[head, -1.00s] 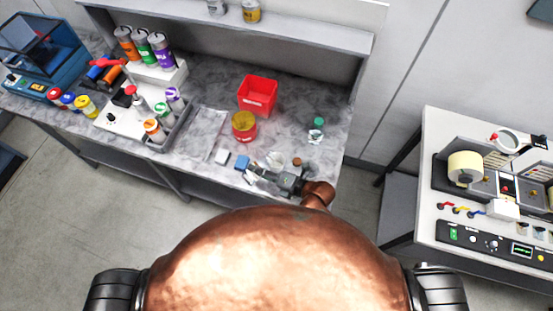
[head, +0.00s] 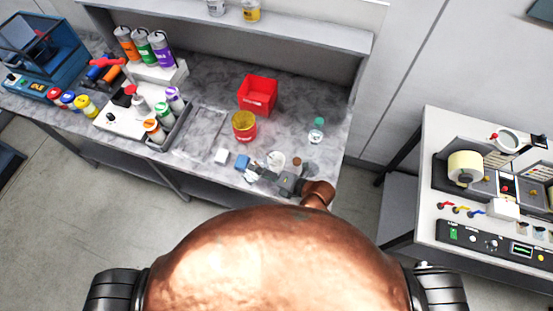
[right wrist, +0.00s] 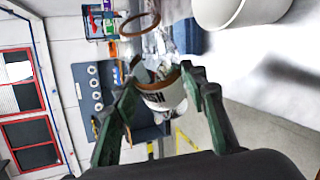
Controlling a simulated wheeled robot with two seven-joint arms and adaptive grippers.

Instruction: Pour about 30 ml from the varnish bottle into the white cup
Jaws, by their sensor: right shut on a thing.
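My right gripper (head: 256,174) is near the front edge of the bench, coming in from the right. In the right wrist view its two dark green fingers (right wrist: 164,84) are shut on the varnish bottle (right wrist: 162,98), a small vessel with a white label ending in "SH" and brown at its edge. The bottle looks tilted; how far I cannot tell. The white cup (head: 276,159) stands on the bench just behind the gripper; a large white rounded thing at the wrist view's top right (right wrist: 238,10) is probably this cup. No pouring stream is discernible. My left gripper is not in view.
A blue block (head: 242,162) and a white block (head: 222,156) lie left of the gripper. A yellow-topped red tub (head: 244,126), a red bin (head: 258,94) and a green-capped bottle (head: 317,128) stand behind. A small brown round thing (head: 297,161) is right of the cup.

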